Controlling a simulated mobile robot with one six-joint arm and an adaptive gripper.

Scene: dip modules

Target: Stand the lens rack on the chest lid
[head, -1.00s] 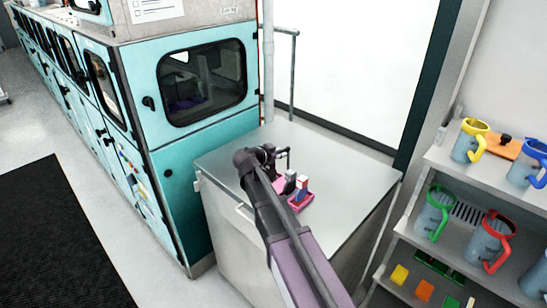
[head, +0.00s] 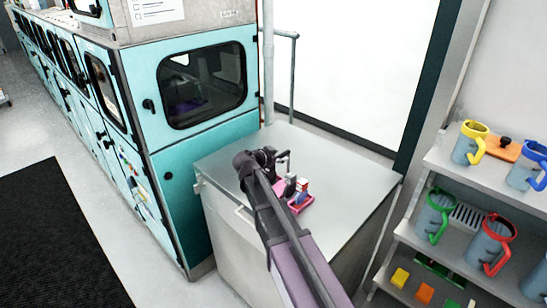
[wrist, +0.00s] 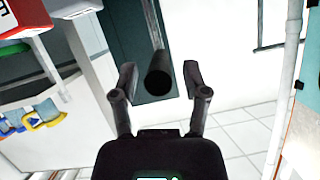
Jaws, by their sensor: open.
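The chest is a grey metal box; its flat lid (head: 335,168) is bare except around my gripper. On the lid, close to my gripper, is a small pink tray-like piece (head: 303,207) with red, white and blue parts, partly hidden by my arm. It may be the lens rack, but I cannot tell for sure. My gripper (head: 284,158) is low over the lid, just behind it. In the wrist view my gripper (wrist: 160,80) is open. A dark round bar end (wrist: 158,75) shows between its fingers, with gaps on both sides. A red and white block (wrist: 25,18) shows at upper left.
A teal cabinet (head: 205,140) with a window stands left of the chest. A grey pipe frame (head: 292,75) rises behind the lid. Shelves (head: 440,165) with coloured-handled mugs stand at right. The lid's right and back parts are clear.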

